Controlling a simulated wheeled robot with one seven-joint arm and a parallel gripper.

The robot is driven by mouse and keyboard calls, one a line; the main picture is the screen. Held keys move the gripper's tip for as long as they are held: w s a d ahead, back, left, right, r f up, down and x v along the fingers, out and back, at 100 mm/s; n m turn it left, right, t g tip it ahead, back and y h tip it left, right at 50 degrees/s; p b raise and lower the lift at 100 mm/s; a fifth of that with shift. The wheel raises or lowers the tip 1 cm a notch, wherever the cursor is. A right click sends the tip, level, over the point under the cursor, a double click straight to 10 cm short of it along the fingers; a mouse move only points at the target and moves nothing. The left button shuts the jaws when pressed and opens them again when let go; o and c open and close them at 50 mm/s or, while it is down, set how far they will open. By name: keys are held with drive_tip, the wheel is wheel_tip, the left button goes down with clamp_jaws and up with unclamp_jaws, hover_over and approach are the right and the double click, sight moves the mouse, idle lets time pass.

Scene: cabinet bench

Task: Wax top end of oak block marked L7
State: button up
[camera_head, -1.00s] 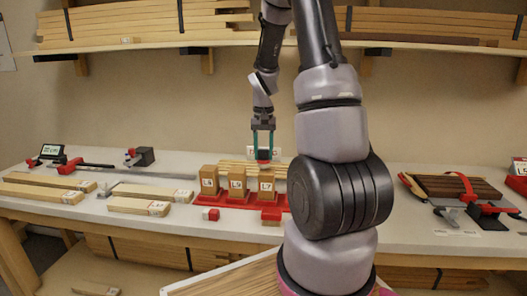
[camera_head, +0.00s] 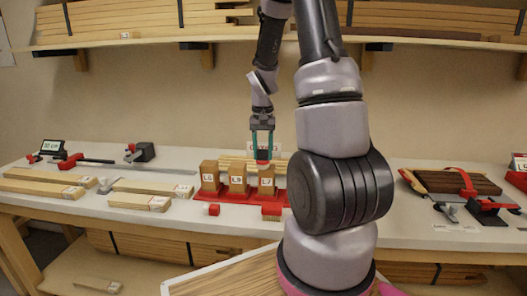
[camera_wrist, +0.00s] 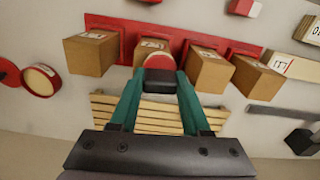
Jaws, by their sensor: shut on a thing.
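Several upright oak blocks stand in a red rack (camera_head: 238,196). The head view shows a left block (camera_head: 209,177), a middle block (camera_head: 237,178) and a right block (camera_head: 266,179). The right one's label looks like L7; the other labels are too blurred to read surely. The held piece is over or just behind this right block. In the wrist view it partly covers the second block from the left (camera_wrist: 150,45). Contact cannot be told.
A round red-rimmed tin (camera_wrist: 40,80) lies beside the rack in the wrist view. Two small red-faced blocks, left (camera_head: 213,209) and right (camera_head: 271,211), sit before the rack. Pale slats (camera_wrist: 140,112) lie behind it. Boards (camera_head: 140,200) and a clamp (camera_head: 70,161) occupy the left bench.

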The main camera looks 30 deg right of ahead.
drive_tip(key=shift+s+d+f, duration=0.1)
drive_tip(key=shift+s+d, duration=0.7)
drive_tip(key=shift+d, duration=0.2)
drive_tip(key=shift+w+d, duration=0.7)
drive_tip(key=shift+w, duration=0.35)
drive_tip(key=shift+w+a, duration=0.7)
drive_tip(key=shift+a, duration=0.35)
drive_tip(key=shift+s+d, duration=0.2)
drive_tip(key=shift+s, duration=0.7)
drive_tip(key=shift+s+d, duration=0.15)
drive_tip(key=shift+s, duration=0.7)
drive_tip(key=shift+w+a+f, duration=0.1)
drive_tip(key=shift+w+a, duration=0.25)
drive_tip(key=shift+a, duration=0.2)
drive_tip(key=shift+w+a, duration=0.3)
drive_tip(key=shift+a, duration=0.2)
drive_tip(key=shift+w+d, duration=0.2)
drive_tip(key=shift+d, duration=0.7)
drive_tip(key=shift+w+d, duration=0.2)
drive_tip(key=shift+d, duration=0.65)
drive_tip(key=shift+s+a, duration=0.2)
drive_tip(key=shift+a, duration=0.65)
drive_tip(key=shift+r, duration=0.2)
